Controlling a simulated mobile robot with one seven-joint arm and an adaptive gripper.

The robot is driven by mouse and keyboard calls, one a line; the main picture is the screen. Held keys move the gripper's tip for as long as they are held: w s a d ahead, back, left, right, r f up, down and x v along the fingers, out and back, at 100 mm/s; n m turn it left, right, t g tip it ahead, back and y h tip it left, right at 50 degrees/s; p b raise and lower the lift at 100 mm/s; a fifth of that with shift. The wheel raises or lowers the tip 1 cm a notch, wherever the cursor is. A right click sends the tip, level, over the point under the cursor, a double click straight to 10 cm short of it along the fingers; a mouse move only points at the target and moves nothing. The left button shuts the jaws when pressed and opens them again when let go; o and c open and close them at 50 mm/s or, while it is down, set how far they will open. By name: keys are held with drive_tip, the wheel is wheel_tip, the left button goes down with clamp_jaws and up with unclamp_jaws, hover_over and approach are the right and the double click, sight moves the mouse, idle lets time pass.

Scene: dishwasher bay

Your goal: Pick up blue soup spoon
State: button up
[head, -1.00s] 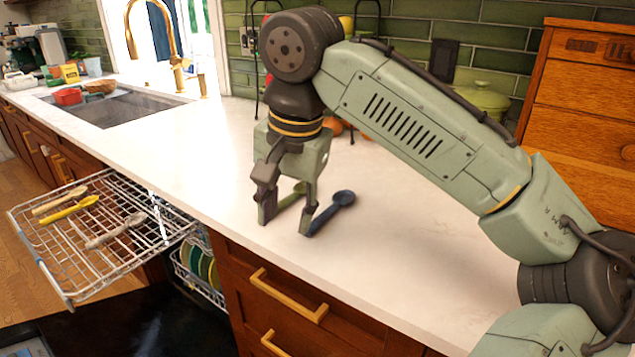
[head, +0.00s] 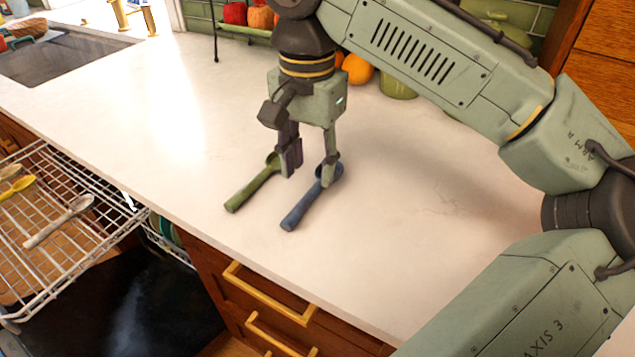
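The blue soup spoon (head: 301,210) lies on the white counter, its handle pointing to the front left and its bowl to the back right. A green spoon (head: 250,191) lies to its left, roughly parallel. My gripper (head: 308,177) points down with its two fingers apart and nothing held between them. Its right finger is at the blue spoon's bowl and partly covers it; I cannot tell whether they touch. Its left finger is between the two spoons, near the green spoon's bowl.
A pulled-out dishwasher rack (head: 75,245) at left holds a grey spoon (head: 58,222) and yellow utensils. A sink (head: 65,55) is at the upper left. Oranges (head: 357,69) and a green pot (head: 398,85) stand at the back.

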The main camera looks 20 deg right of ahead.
sight(309, 195)
wheel_tip(309, 195, down, 6)
drive_tip(key=shift+w+a+r+p, duration=0.1)
drive_tip(key=shift+p, duration=0.55)
clamp_jaws()
